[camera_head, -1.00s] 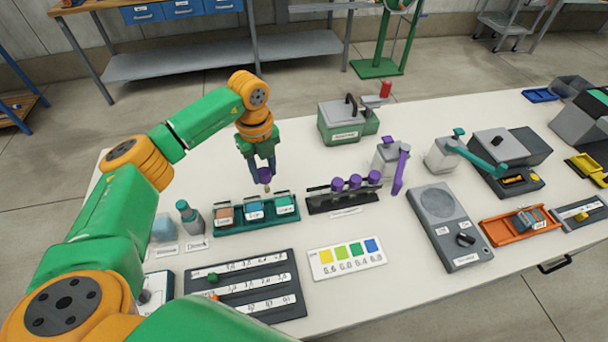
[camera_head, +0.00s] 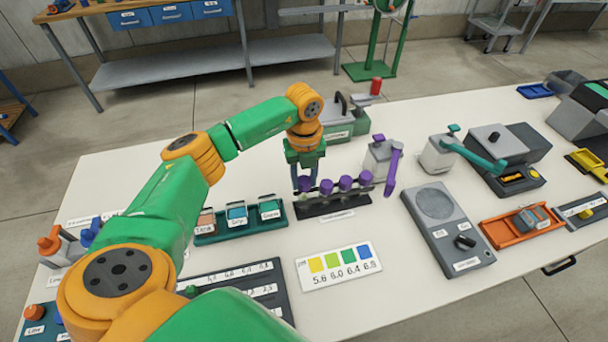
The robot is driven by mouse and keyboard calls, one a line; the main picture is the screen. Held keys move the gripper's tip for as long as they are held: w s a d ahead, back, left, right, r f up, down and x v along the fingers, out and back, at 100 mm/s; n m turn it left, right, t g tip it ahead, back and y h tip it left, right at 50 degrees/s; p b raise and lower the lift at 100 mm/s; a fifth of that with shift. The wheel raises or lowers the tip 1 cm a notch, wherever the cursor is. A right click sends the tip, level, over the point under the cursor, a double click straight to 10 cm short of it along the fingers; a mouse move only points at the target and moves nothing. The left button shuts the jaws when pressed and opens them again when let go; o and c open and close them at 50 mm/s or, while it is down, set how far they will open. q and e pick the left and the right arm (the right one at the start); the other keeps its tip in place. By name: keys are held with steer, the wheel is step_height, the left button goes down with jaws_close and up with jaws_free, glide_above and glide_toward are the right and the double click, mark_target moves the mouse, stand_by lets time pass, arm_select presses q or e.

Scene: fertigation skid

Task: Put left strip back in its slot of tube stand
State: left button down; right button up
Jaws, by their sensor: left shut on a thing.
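My left gripper (camera_head: 306,180) is shut on the left strip, whose purple top (camera_head: 304,185) shows between the fingers. It is at the left end of the dark tube stand (camera_head: 338,206). Several purple tops stand in a row along the stand; those to the right, such as the purple top (camera_head: 345,182), sit upright in it. The held strip is in line with this row. Its lower end is hard to make out, so I cannot tell whether it is inside the slot or just above it. My right gripper is not in view.
A teal rack (camera_head: 240,228) with labelled boxes stands to the left of the stand. A colour chart (camera_head: 338,266) lies in front. A grey dispenser with a purple lever (camera_head: 393,172) stands close on the right, and a green-grey case (camera_head: 340,130) behind.

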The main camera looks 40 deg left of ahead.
arm_select(q)
step_height(320, 180, down, 3)
steer(key=shift+b, duration=0.7)
steer(key=shift+c, duration=2)
jaws_free()
steer(key=shift+r, duration=0.1)
step_height(320, 180, up, 7)
steer(key=p, duration=0.6)
steer(key=shift+r+p, duration=0.15)
steer(key=shift+p, duration=0.2)
steer(key=shift+f, duration=0.2)
